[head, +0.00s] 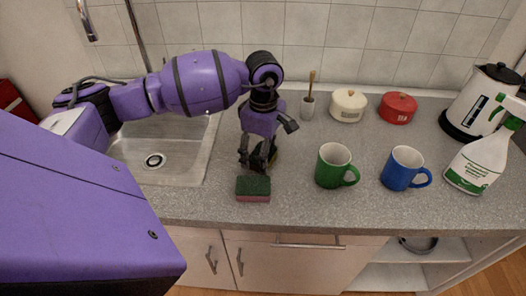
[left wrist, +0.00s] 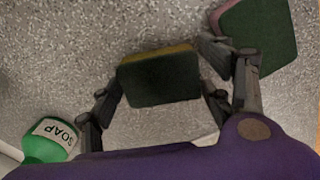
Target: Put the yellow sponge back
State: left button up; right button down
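The yellow sponge (left wrist: 158,80), with a dark green scouring face and a thin yellow edge, lies on the grey counter in the left wrist view. In the head view it is mostly hidden behind my left gripper (head: 258,160). That gripper points down over the counter, right of the sink. In the left wrist view the fingers of my left gripper (left wrist: 160,92) are apart, one on each side of the yellow sponge, with small gaps showing. My right gripper is not in view.
A pink sponge with a green top (head: 253,188) lies close by, near the counter's front edge; it also shows beside the right finger (left wrist: 262,38). A green soap bottle (left wrist: 48,143), green mug (head: 333,168), blue mug (head: 402,170) and sink (head: 165,150) are around.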

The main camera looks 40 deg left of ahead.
pick_arm(q)
notch_tip(320, 180, up, 12)
jog(key=shift+b, duration=0.35)
dwell(0.4)
